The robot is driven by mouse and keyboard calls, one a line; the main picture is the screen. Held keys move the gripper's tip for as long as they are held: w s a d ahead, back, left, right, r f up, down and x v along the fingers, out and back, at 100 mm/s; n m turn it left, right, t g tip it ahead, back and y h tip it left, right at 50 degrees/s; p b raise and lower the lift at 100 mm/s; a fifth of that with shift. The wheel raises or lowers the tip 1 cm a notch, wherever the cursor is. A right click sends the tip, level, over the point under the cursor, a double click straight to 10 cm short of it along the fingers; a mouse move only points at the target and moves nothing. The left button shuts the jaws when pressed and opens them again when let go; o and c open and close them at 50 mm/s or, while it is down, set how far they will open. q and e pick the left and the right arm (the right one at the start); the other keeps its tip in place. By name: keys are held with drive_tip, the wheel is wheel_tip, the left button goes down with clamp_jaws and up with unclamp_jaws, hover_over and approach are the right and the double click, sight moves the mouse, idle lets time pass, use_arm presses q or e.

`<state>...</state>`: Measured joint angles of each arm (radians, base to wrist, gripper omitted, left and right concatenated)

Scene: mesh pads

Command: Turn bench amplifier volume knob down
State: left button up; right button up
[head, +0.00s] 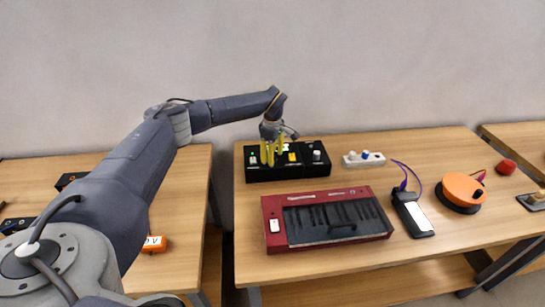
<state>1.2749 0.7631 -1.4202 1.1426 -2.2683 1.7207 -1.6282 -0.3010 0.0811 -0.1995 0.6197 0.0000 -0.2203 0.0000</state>
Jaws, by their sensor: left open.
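A black box (287,174), which looks like the bench amplifier, sits at the back left of the middle table. It has a pale knob (316,155) on its right part, a yellow patch near its middle and small green lights at its left. My left gripper (268,160) points down in front of the box's left-middle part, with its yellow fingers apart and empty. The fingers hide part of the panel. I cannot tell whether they touch it. The pale knob stands to the right of the fingers. My right gripper is not in the head view.
A red keyboard (327,218) lies in front of the box. A white block with knobs (363,159) stands to the right. Farther right are a black-and-white device (413,213) with a purple cable and an orange disc (463,190). The table's front strip is clear.

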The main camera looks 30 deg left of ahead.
use_arm(q)
drive_tip(key=shift+f, duration=0.25)
drive_tip(key=shift+c, duration=0.6)
clamp_jaws()
